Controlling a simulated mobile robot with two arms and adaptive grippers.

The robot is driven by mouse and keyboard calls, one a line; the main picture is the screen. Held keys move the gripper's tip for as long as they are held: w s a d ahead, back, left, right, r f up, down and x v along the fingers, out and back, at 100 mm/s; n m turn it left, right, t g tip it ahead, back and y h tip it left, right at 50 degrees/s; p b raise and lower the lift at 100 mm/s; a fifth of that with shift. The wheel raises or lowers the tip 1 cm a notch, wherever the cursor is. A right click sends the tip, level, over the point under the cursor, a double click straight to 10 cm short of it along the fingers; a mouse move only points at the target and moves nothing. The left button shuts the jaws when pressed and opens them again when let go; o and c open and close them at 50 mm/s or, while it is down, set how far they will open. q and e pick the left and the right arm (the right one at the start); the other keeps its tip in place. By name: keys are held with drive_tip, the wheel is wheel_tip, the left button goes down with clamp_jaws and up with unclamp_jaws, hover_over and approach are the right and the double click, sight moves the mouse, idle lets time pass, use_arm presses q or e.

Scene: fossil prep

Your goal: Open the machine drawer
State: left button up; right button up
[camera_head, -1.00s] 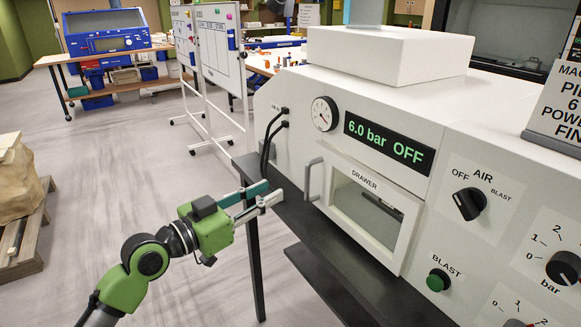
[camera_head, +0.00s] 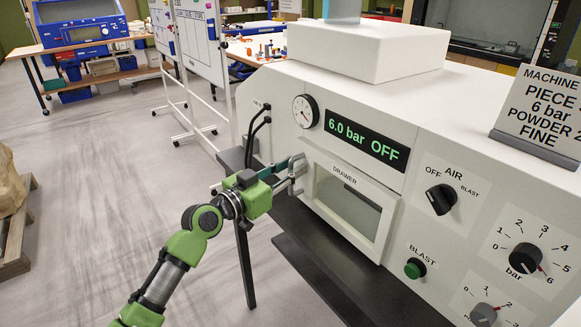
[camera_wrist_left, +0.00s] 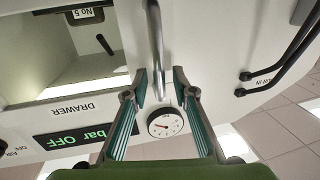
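The machine drawer (camera_head: 345,241) is a white front panel with a window, labelled DRAWER, and looks closed in the head view. Its grey bar handle (camera_wrist_left: 156,40) is at the panel's left side and runs between my left fingers in the wrist view. My left gripper (camera_head: 292,173) is at the handle. In the left wrist view my left gripper (camera_wrist_left: 161,78) is open, its teal fingers on either side of the bar with gaps showing. The fingers partly hide the handle in the head view. My right gripper is not in view.
The machine display (camera_head: 367,140) reads 6.0 bar OFF. The AIR knob (camera_head: 441,199), green BLAST button (camera_head: 415,268) and bar knob (camera_head: 525,258) are right of the drawer. Black hoses (camera_head: 255,130) hang left of the handle. A dark shelf (camera_head: 330,280) lies below. The floor at left is open.

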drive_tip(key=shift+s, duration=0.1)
use_arm(q)
clamp_jaws()
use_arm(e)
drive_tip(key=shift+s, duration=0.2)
use_arm(q)
drive_tip(key=shift+a, duration=0.1)
